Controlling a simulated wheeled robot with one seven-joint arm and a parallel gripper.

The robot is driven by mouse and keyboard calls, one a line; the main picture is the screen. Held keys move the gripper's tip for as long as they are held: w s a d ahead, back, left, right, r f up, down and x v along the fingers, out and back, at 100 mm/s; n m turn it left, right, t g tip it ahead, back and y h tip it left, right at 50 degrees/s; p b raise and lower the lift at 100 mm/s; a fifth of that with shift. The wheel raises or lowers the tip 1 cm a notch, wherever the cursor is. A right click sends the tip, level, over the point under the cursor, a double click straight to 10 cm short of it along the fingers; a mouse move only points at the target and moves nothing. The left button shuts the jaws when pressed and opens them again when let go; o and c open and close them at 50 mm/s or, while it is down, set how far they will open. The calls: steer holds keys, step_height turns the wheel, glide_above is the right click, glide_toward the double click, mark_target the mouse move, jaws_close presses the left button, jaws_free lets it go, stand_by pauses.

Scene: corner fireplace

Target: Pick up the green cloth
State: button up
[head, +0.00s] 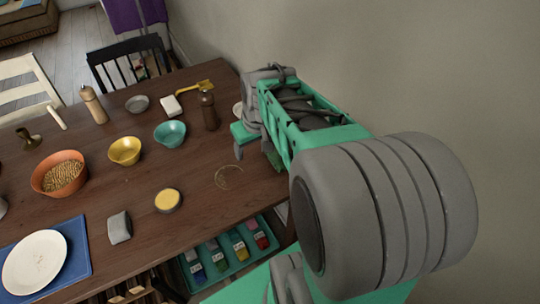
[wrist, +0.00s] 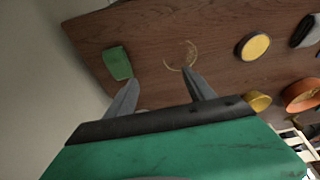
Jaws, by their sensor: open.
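The green cloth (wrist: 117,63) lies folded on the brown wooden table (wrist: 150,30), near the table's edge, in the wrist view. A little green, probably the same cloth, shows beside my arm in the head view (head: 273,158), mostly hidden by the arm. My gripper (wrist: 159,77) is open and empty, with its two fingers spread over the table. The cloth is just beyond the left fingertip, not between the fingers. I cannot tell how high the fingers are above the table.
A ring mark (head: 228,177) is on the table near the gripper. A yellow-topped round dish (head: 168,200), a teal bowl (head: 170,133), a pepper mill (head: 208,110) and a yellow bowl (head: 125,151) stand around. A teal tray (head: 203,283) of coloured packets sits below the table edge. A wall (head: 400,60) is close on the right.

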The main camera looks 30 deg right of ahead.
mark_target(279, 157)
steer(key=o, duration=0.4)
steer(key=w+d+f, duration=0.1)
steer(key=d+f, duration=0.1)
steer(key=d, duration=0.2)
steer(key=d+f, duration=0.3)
steer(key=d, duration=0.1)
steer(key=w+d+f, duration=0.1)
steer(key=d+f, duration=0.2)
steer(key=d, duration=0.2)
steer(key=shift+w+f+b, duration=0.25)
steer(key=shift+w+b, duration=0.1)
steer(key=shift+b, duration=0.05)
steer(key=p+x, duration=0.1)
steer(key=x, duration=0.6)
steer(key=shift+w+a+f, duration=0.1)
steer(key=shift+a+f, duration=0.05)
steer(key=shift+f, duration=0.1)
steer(key=shift+f+b, duration=0.25)
steer(key=shift+b, duration=0.05)
steer(key=shift+c, duration=0.6)
